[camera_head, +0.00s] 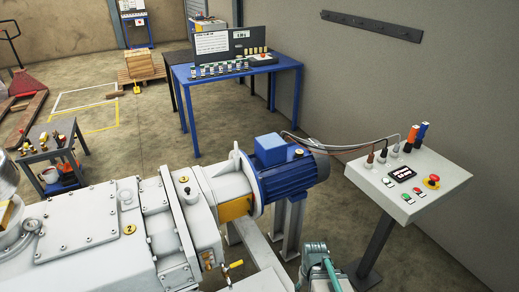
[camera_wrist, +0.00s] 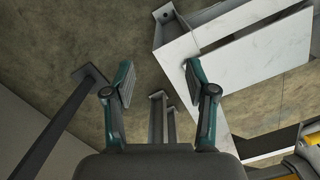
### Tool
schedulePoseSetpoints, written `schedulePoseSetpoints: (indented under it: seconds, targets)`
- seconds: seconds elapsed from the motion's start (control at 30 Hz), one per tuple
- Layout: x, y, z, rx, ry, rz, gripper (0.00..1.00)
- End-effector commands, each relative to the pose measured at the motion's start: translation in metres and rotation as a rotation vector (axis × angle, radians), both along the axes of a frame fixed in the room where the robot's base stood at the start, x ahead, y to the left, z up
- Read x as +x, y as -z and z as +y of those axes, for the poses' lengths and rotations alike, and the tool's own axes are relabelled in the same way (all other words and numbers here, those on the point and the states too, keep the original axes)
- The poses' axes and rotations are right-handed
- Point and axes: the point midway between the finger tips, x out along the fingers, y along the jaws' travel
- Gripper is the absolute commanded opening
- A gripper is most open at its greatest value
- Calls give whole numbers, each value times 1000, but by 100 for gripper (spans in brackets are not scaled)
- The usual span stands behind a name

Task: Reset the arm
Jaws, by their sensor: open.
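In the wrist view my gripper (camera_wrist: 158,88) is open, with its two teal and grey fingers spread apart and nothing between them. Behind the fingers I see brown floor, grey metal supports and a white panel edge. In the head view a teal and grey part of my arm shows at the bottom edge, between the machine's blue motor (camera_head: 290,182) and the control panel (camera_head: 408,183). The rest of the arm is out of that picture.
The large white screw vacuum machine (camera_head: 95,235) fills the lower left. The sloped control panel on a dark post carries buttons and a red emergency stop. Cables run from it to the motor. A blue table (camera_head: 284,65) stands behind; open floor lies between.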

Motion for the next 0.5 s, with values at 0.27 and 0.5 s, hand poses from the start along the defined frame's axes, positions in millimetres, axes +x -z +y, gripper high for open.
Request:
schedulePoseSetpoints:
  seconds: [0.27, 0.5]
  targets:
    - [-81, 62, 1, 0, -1, 173, 56]
    - [-169, 109, 1, 1, 0, 343, 56]
